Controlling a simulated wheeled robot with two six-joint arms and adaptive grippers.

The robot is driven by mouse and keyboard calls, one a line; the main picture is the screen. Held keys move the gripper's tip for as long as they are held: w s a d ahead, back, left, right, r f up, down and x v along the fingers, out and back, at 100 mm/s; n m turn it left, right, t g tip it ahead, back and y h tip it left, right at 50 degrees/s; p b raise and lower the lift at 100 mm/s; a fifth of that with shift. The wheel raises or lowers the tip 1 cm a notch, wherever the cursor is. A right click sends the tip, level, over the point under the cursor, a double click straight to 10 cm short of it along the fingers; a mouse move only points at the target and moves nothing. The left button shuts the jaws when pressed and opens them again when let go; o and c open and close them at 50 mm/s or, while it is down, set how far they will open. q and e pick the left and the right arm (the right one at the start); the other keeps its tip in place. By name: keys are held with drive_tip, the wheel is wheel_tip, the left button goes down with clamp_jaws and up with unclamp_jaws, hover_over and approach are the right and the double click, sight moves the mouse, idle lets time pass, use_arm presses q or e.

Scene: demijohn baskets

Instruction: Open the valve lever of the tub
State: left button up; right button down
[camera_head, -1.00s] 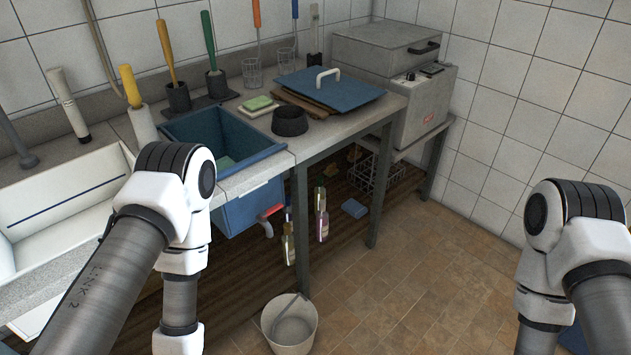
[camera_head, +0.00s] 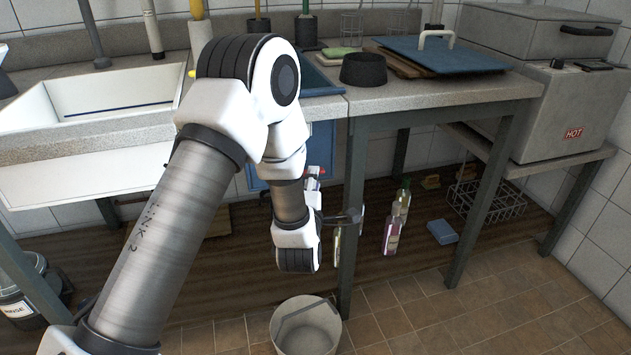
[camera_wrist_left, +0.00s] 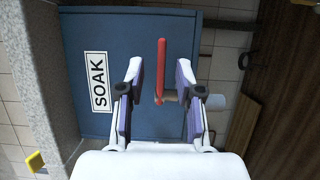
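The blue tub (camera_head: 321,146) is mostly hidden behind my left arm in the head view. In the left wrist view its blue front (camera_wrist_left: 130,45) carries a white SOAK label (camera_wrist_left: 98,82). The red valve lever (camera_wrist_left: 160,65) shows as a straight bar between the fingers of my left gripper (camera_wrist_left: 160,88). A grey valve spout (camera_wrist_left: 215,103) lies to the right, partly behind the right finger. The fingers are open, with a gap on both sides of the lever; I see no contact. In the head view the gripper is small and partly hidden by the wrist. My right gripper is out of view.
A table leg (camera_head: 352,215) stands just right of my left wrist. A light bucket (camera_head: 306,325) is on the floor below it.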

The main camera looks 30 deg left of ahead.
use_arm(q)
drive_tip(key=x, duration=0.4)
drive_tip(key=shift+w+a, duration=0.25)
clamp_jaws()
drive_tip(key=shift+s+d+m+t+h, duration=0.15)
drive_tip(key=shift+m+t+h, duration=0.2)
drive_tip(key=shift+h, duration=0.25)
drive_tip(key=shift+s+d+m+t+h, duration=0.1)
drive_tip(key=shift+s+m+t+h, duration=0.1)
drive_tip(key=shift+m+h, duration=0.35)
drive_tip(key=shift+s+d+m+t+h, duration=0.15)
drive_tip(key=shift+m+h, duration=0.15)
drive_tip(key=shift+h, duration=0.35)
drive_tip(key=shift+s+d+m+t+h+p, duration=0.15)
drive_tip(key=shift+m+h+p, duration=0.15)
drive_tip(key=shift+m+h, duration=0.4)
drive_tip(key=shift+s+d+m+t+h+p, duration=0.15)
drive_tip(key=shift+m+h+p, duration=0.25)
drive_tip(key=shift+h, duration=0.65)
drive_tip(key=shift+s+m+h+p, duration=0.25)
drive_tip(key=shift+m+h, duration=0.35)
drive_tip(key=shift+h, duration=0.25)
drive_tip(key=shift+f, duration=0.1)
unclamp_jaws()
